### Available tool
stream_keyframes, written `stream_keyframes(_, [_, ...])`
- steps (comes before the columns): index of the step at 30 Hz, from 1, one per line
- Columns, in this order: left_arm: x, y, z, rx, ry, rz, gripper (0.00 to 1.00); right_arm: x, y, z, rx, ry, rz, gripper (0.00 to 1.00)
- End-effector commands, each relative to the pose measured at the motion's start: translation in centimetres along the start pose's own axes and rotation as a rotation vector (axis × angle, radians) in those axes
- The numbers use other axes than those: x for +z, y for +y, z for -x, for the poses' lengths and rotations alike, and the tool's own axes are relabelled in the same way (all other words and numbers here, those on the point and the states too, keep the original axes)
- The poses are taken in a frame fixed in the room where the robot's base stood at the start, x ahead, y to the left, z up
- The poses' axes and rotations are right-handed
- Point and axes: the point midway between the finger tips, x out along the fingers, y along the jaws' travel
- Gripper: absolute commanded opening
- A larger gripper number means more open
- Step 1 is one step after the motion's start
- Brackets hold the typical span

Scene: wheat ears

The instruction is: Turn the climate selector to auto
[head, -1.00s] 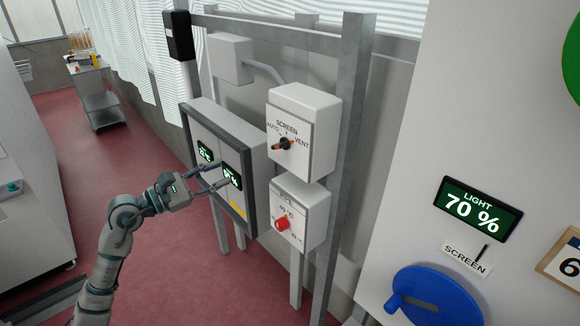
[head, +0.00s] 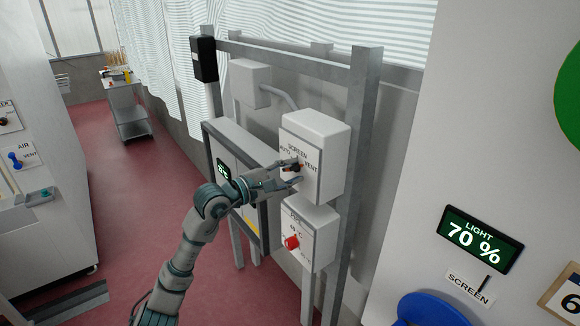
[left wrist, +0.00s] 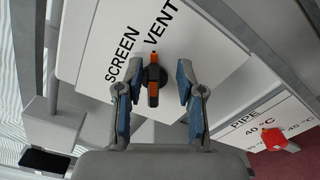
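The climate selector is a black knob with an orange-tipped bar (left wrist: 153,82) on a white box (head: 325,140) marked AUTO, SCREEN and VENT. In the left wrist view the bar's upper end points up, nearest the VENT lettering; AUTO is out of that view. My left gripper (head: 295,172) is at the knob in the head view and partly covers it. In the left wrist view the left gripper (left wrist: 159,78) is open, one finger on each side of the knob, with visible gaps. Contact is not visible. My right gripper is not in view.
A PIPE box (head: 312,225) with a red knob (head: 292,242) sits just below. A grey-framed display panel (head: 235,150) is to the left, partly behind my arm. A metal post (head: 355,150) stands right of the boxes. A blue wheel (head: 430,308) is at lower right.

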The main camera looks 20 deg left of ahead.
Motion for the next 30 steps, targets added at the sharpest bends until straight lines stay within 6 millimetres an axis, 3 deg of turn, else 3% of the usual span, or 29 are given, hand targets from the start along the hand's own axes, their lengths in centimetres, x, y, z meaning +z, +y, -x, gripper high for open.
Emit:
stream_keyframes(9, [-1.9,0.6,-0.7,0.010,-0.002,0.017,0.38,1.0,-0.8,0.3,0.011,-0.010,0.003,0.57])
stream_keyframes(14, [-1.5,0.4,-1.0,0.008,0.000,0.012,0.38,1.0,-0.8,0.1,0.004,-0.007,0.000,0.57])
stream_keyframes(19, [-0.6,0.2,-1.4,0.004,0.000,0.006,0.00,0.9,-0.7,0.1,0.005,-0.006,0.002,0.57])
stream_keyframes(30, [-0.3,0.3,-1.4,0.006,-0.008,0.005,0.00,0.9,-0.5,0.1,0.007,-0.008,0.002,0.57])
